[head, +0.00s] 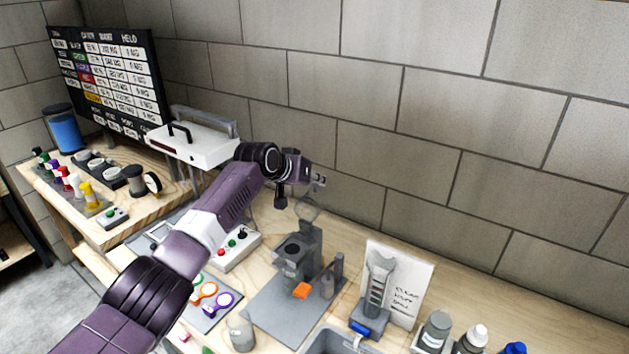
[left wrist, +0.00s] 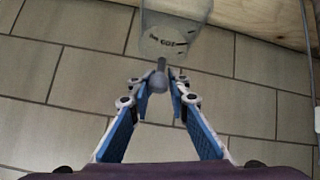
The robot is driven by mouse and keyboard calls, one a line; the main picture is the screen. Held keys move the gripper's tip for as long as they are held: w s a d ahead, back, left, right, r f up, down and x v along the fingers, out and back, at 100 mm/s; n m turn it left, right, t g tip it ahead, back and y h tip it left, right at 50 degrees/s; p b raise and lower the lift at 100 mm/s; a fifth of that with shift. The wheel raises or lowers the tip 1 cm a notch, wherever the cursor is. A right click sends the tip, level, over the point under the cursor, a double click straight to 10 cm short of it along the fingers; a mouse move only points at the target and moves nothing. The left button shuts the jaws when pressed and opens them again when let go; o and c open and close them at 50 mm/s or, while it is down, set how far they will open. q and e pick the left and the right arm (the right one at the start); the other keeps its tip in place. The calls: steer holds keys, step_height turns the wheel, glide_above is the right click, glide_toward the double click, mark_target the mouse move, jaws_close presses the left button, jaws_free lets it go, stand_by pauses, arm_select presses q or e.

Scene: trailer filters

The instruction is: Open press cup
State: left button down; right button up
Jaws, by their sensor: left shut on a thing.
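My left gripper (head: 316,181) is above the grey press (head: 298,258) in the head view. In the left wrist view its blue-padded fingers (left wrist: 159,84) are closed around a grey ball knob (left wrist: 158,82). A short stem leads from the knob towards a clear cup-like part (left wrist: 178,35) with dark lettering, which I take as the press cup. In the head view the clear part (head: 308,208) shows faintly just under the gripper, above the press's round grey top. The fingertips are small there, and the knob is hard to make out. My right gripper is not in view.
The press stands on a grey plate (head: 265,305) with an orange piece (head: 301,290). A button box (head: 238,250) is left of it. A grey stand (head: 378,280) and a white sign (head: 407,285) are right. The block wall (head: 430,140) is close behind.

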arm_select(q)
steer(key=c, duration=1.8)
jaws_free()
steer(key=shift+s+d, duration=0.15)
steer(key=shift+d, duration=0.05)
steer(key=shift+c, duration=0.2)
steer(key=shift+a, duration=0.15)
steer(key=shift+s+a+r, duration=0.35)
steer(key=shift+s+r, duration=0.05)
steer(key=shift+r, duration=0.05)
steer(key=v, duration=1)
steer(key=shift+s, duration=0.25)
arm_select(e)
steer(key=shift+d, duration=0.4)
arm_select(q)
steer(key=shift+r, duration=0.1)
